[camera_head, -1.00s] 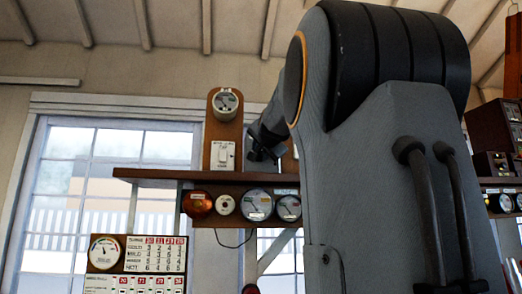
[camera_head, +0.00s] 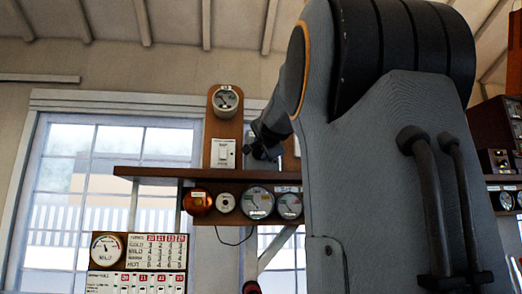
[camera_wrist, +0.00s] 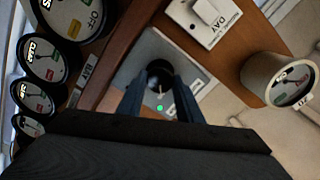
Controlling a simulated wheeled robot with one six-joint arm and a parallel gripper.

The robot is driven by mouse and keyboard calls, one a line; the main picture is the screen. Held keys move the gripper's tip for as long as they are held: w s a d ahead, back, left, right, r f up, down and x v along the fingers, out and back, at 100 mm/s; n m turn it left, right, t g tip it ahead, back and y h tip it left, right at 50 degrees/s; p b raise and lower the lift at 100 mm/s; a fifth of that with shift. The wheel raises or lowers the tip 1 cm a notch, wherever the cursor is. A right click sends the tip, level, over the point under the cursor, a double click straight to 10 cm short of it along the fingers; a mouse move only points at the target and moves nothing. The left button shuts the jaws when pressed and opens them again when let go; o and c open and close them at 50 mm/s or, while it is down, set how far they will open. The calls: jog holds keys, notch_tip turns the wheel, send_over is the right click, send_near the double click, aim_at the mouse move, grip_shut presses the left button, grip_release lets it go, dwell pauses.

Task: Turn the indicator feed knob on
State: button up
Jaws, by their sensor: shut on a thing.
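In the wrist view, a round dark knob (camera_wrist: 159,72) with a small pale mark sits on a square grey plate on the wooden board. I take it for the indicator feed knob; its label cannot be read. My gripper (camera_wrist: 160,98) has one finger on each side of the knob and is shut on it. The fingers hide part of the plate. In the head view, my gripper (camera_head: 262,151) is at the board just right of a white switch, and the knob itself cannot be made out there.
The white switch (camera_head: 223,153) is close beside my gripper, with a round gauge (camera_head: 226,98) above it. A wooden shelf (camera_head: 150,172) runs below, with several dials under it. A calendar-like board (camera_head: 153,252) hangs lower left. My arm hides much of the right side.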

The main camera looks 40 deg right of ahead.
jog(key=o, duration=1)
jog(key=shift+o, duration=0.2)
jog(key=b+v, duration=0.2)
jog(key=v, duration=0.5)
jog(key=shift+s+a, duration=0.25)
jog(key=shift+s, duration=0.05)
